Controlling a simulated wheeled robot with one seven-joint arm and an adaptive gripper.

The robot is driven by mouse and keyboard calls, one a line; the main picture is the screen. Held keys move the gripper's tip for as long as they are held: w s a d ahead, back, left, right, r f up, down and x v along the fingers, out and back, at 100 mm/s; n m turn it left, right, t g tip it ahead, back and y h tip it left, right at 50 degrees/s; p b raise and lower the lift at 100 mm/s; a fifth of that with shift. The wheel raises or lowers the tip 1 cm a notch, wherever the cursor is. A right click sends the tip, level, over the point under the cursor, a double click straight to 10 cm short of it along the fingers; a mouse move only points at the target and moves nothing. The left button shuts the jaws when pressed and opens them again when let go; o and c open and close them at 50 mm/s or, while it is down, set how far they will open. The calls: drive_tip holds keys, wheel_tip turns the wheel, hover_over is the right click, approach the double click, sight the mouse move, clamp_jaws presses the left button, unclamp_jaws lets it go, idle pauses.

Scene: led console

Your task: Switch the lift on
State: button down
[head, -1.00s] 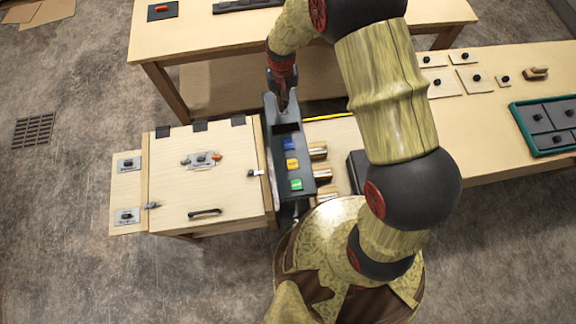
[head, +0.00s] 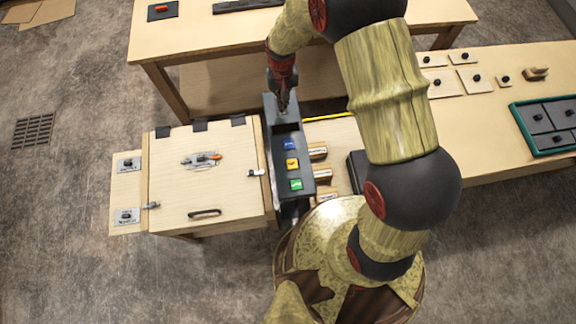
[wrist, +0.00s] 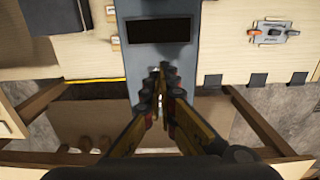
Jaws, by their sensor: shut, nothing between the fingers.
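A narrow dark grey console (head: 308,160) stands between a wooden cabinet and small wooden blocks in the head view. It carries a blue button (head: 290,144), a yellow button (head: 292,164) and a green button (head: 295,184); their labels are too small to read. My gripper (head: 284,108) is shut and empty, pointing down over the far end of the console. In the wrist view, the fingertips (wrist: 162,68) meet just short of a black, unlit display window (wrist: 158,30) on the grey console face. I cannot tell whether they touch the surface.
The wooden cabinet (head: 175,175) with latches and a handle stands left of the console. A long table (head: 460,115) with knobbed plates and a green tray (head: 514,112) is on the right. Another table (head: 200,40) stands behind. My arm passes above the right table.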

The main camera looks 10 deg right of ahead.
drive_tip(key=shift+f+b, duration=0.7)
drive_tip(key=shift+f, duration=0.3)
drive_tip(key=shift+w+f, duration=0.25)
drive_tip(key=shift+w, duration=0.9)
drive_tip(key=shift+s, duration=0.15)
drive_tip(key=shift+r, duration=0.25)
drive_tip(key=shift+r+p, duration=1)
drive_tip(key=shift+r, duration=1)
drive_tip(key=shift+s+r+p, duration=0.1)
drive_tip(key=shift+r+p, duration=0.65)
drive_tip(key=shift+r, duration=0.8)
